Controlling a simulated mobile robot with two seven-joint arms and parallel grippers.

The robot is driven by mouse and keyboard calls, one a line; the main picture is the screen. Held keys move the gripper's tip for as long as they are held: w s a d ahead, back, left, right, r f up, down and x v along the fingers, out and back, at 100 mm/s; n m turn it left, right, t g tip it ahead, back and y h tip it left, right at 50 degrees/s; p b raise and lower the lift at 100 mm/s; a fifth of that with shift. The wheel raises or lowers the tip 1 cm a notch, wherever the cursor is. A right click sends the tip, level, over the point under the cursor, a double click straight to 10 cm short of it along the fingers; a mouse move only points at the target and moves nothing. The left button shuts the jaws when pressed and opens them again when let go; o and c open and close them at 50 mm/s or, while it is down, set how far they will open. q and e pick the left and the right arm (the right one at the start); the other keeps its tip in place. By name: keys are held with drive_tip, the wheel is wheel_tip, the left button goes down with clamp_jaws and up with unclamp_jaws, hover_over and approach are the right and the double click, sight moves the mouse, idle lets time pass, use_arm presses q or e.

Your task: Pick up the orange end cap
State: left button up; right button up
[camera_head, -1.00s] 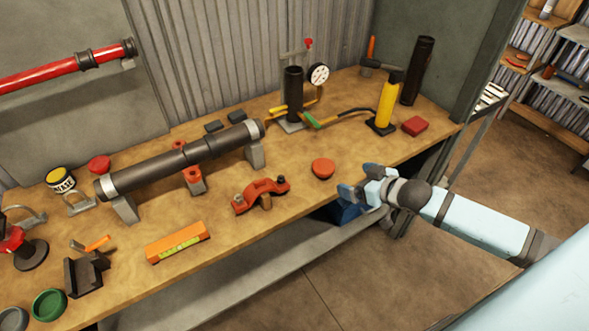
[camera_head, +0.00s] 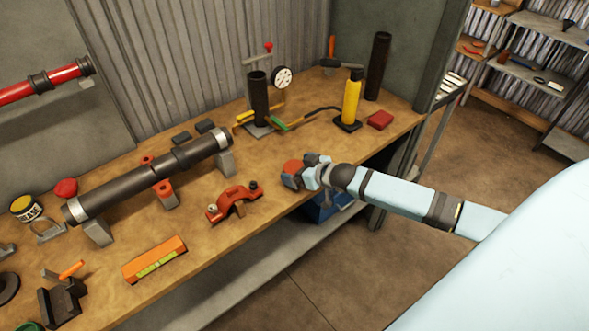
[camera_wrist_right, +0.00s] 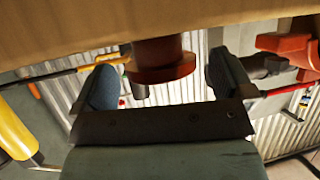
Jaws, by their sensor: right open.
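The round orange end cap (camera_head: 291,167) sits at the front edge of the wooden bench, partly covered by my right gripper in the head view. My right gripper (camera_head: 302,174) is at the cap, reaching in from the right. In the right wrist view the cap (camera_wrist_right: 162,62) shows dark red-orange, with a wide flange and a narrower body. It stands between the two open fingers of the gripper (camera_wrist_right: 166,82), with a gap on each side. My left gripper is not in view.
A red-orange clamp (camera_head: 234,203) lies left of the cap. A dark pipe (camera_head: 150,177) rests on stands behind it. An orange level (camera_head: 155,259) lies nearer the front. A yellow cylinder (camera_head: 351,100) and red block (camera_head: 380,120) stand at the back right.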

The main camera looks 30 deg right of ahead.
drive_tip(key=shift+x, duration=0.95)
drive_tip(key=shift+c, duration=0.2)
drive_tip(key=c, duration=1)
drive_tip(key=shift+c, duration=0.2)
